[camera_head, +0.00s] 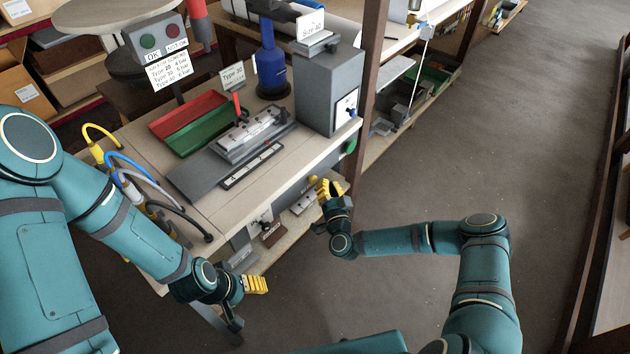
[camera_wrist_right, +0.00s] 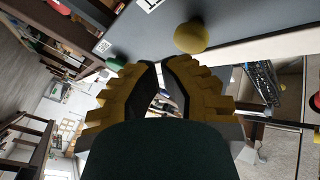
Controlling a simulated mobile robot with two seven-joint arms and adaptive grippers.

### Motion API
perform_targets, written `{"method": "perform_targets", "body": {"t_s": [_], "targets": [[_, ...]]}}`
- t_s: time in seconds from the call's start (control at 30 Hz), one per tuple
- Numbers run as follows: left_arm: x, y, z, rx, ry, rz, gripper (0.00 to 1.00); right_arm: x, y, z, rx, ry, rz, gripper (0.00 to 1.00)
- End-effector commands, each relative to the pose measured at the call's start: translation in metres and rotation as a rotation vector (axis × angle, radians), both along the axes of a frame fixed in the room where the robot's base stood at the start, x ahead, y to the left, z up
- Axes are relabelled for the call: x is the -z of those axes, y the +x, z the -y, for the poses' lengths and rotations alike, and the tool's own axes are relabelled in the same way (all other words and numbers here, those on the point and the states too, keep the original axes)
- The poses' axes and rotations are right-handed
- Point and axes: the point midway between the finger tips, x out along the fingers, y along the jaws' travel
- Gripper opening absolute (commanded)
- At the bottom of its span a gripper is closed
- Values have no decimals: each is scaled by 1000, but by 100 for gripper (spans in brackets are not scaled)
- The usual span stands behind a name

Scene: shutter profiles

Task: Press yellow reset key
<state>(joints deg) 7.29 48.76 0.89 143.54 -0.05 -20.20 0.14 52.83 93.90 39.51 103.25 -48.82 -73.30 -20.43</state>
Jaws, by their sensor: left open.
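The yellow reset key (camera_head: 313,180) is a small round knob at the front edge of the workbench, below the grey box. In the right wrist view it shows as a yellow dome (camera_wrist_right: 191,37) on the grey surface, just beyond my fingertips. My right gripper (camera_head: 327,188) is right beside the key in the head view. The right wrist view shows its yellow fingers (camera_wrist_right: 159,66) with tips drawn together and nothing held; no contact with the key is visible. My left gripper (camera_head: 250,303) is open and empty, low in front of the bench's left part.
The bench (camera_head: 211,202) carries a grey fixture (camera_head: 255,135), a red bin (camera_head: 188,115), a green bin (camera_head: 200,134), a blue bottle-shaped device (camera_head: 270,67) and a tall grey box (camera_head: 328,90). A brown post (camera_head: 369,77) stands behind the key. The floor to the right is clear.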

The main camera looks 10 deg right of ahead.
Motion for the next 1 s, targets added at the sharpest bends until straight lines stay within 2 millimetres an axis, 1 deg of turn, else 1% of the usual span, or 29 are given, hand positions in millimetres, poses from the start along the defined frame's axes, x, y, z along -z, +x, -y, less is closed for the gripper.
{"method": "perform_targets", "body": {"t_s": [0.47,1.0], "targets": [[-1,0,0,0,0,0,62,0,-5,4,1,0,-1,0],[-9,0,0,0,0,0,62,0,-40,31,1,0,-1,0]]}}
